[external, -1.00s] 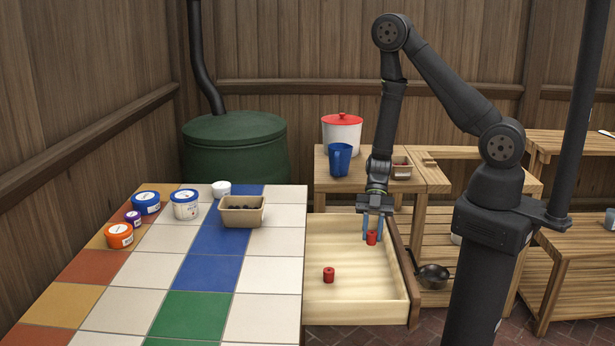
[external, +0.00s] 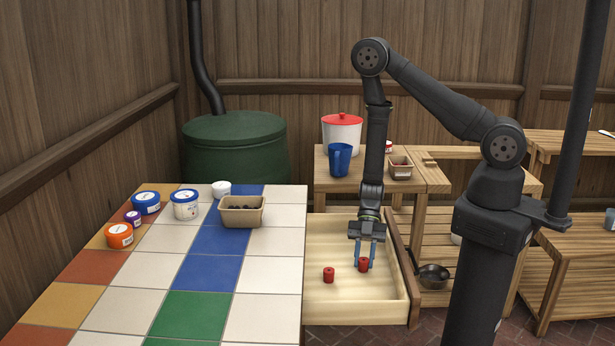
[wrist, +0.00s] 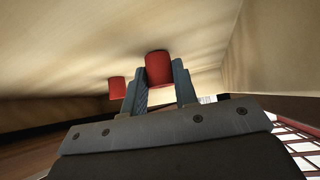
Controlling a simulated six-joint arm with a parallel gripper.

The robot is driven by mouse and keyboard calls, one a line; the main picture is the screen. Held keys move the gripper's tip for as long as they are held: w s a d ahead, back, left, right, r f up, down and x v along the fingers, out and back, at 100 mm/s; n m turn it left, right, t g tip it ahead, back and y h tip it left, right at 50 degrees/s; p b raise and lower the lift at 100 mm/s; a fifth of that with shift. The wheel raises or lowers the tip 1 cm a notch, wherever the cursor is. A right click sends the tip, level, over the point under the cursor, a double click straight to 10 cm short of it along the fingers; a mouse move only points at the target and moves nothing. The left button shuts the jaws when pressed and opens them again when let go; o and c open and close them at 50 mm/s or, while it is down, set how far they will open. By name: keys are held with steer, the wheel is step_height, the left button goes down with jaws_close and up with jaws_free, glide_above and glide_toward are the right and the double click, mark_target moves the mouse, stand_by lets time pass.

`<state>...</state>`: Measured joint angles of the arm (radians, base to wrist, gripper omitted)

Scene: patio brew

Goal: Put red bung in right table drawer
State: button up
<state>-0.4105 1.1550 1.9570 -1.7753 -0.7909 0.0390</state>
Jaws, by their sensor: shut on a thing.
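My gripper (external: 364,263) is low inside the open table drawer (external: 350,310), with its blue fingers pointing down. It is shut on a red bung (external: 363,265), which also shows between the fingers in the wrist view (wrist: 158,70). The held bung is close to the drawer floor; I cannot tell whether it touches. A second red bung (external: 328,275) stands on the drawer floor just to the left, apart from the held one. It also shows in the wrist view (wrist: 117,88), left of the fingers.
A blue jug (external: 340,160) and a red-lidded white pot (external: 342,133) stand on the wooden bench behind. A dark pan (external: 432,276) is right of the drawer.

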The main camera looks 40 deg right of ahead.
steer(key=shift+f, duration=0.1)
steer(key=o, duration=1)
steer(key=shift+c, duration=0.2)
steer(key=shift+r, duration=0.2)
steer(key=v, duration=1.2)
steer(key=shift+f, duration=0.1)
